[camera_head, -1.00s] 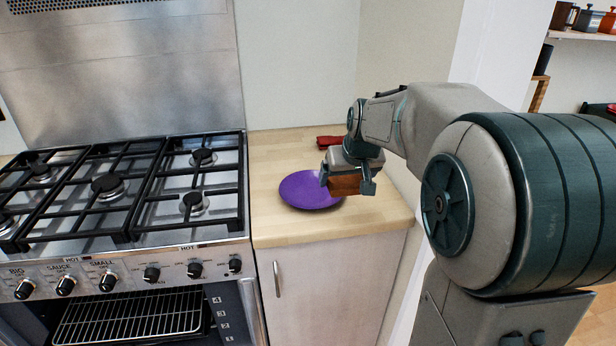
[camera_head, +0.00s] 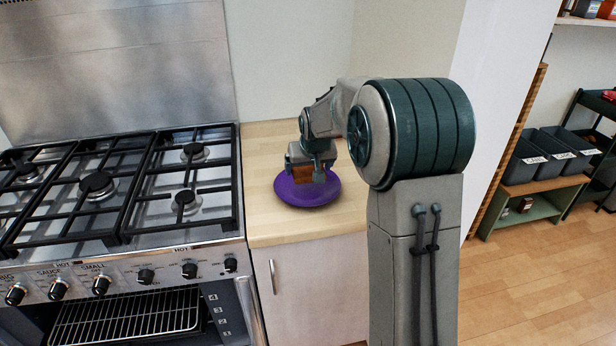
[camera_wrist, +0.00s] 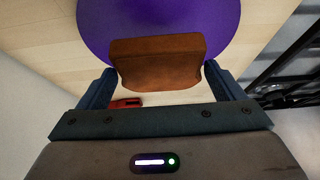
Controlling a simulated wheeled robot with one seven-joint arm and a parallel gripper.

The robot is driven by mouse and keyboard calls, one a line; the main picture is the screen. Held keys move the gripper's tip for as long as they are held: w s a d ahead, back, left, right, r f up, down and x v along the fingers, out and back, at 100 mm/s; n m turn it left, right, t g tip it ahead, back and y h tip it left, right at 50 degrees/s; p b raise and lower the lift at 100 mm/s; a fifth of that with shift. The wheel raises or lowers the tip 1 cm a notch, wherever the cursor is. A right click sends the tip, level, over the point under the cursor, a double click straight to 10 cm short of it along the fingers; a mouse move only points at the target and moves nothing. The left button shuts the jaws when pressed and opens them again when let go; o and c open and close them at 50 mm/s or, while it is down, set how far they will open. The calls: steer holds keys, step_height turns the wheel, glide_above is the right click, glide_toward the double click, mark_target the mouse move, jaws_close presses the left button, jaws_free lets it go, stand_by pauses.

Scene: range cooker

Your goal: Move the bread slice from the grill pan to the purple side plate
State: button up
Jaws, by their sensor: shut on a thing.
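The brown bread slice (camera_head: 303,174) is held between the fingers of my gripper (camera_head: 304,175), over the purple side plate (camera_head: 308,195) on the wooden counter. In the wrist view the slice (camera_wrist: 157,62) sits between the two fingers, with the plate (camera_wrist: 105,22) beyond it. Whether the slice touches the plate cannot be told. The grill pan is not clearly seen; a wire rack (camera_head: 125,316) shows in the open grill space under the hob.
The hob (camera_head: 125,190) with black pan supports stands left of the counter (camera_head: 262,226). A red object (camera_wrist: 126,103) lies on the counter near the wall. Shelves with dark bins (camera_head: 560,160) stand at the far right.

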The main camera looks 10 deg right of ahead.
mark_target(308, 191)
step_height(308, 191, down, 4)
steer(key=shift+w+f, duration=0.1)
stand_by(0.4)
steer(key=shift+f, duration=0.45)
steer(key=o, duration=0.7)
steer(key=shift+r, duration=0.15)
steer(key=shift+r, duration=0.1)
